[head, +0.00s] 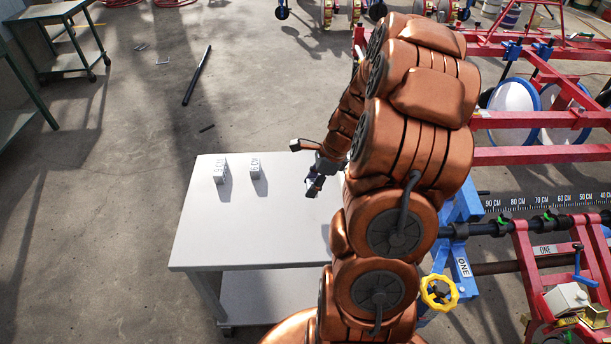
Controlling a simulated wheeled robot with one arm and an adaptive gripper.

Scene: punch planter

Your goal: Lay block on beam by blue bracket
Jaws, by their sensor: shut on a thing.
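My gripper (315,184) is over the right part of the white table, its fingers pointing down. It is shut on a small block, which is too small and too covered by the fingers to make out clearly. Smaller blue brackets (513,49) sit on the farther red beams.
The white table (220,240) has a bare front half. A centimetre scale (540,200) and a dark bar run along the planter. A yellow handwheel (439,293) sticks out near my arm. A black rod (197,76) lies on the floor, and a green cart (62,42) stands at the upper left.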

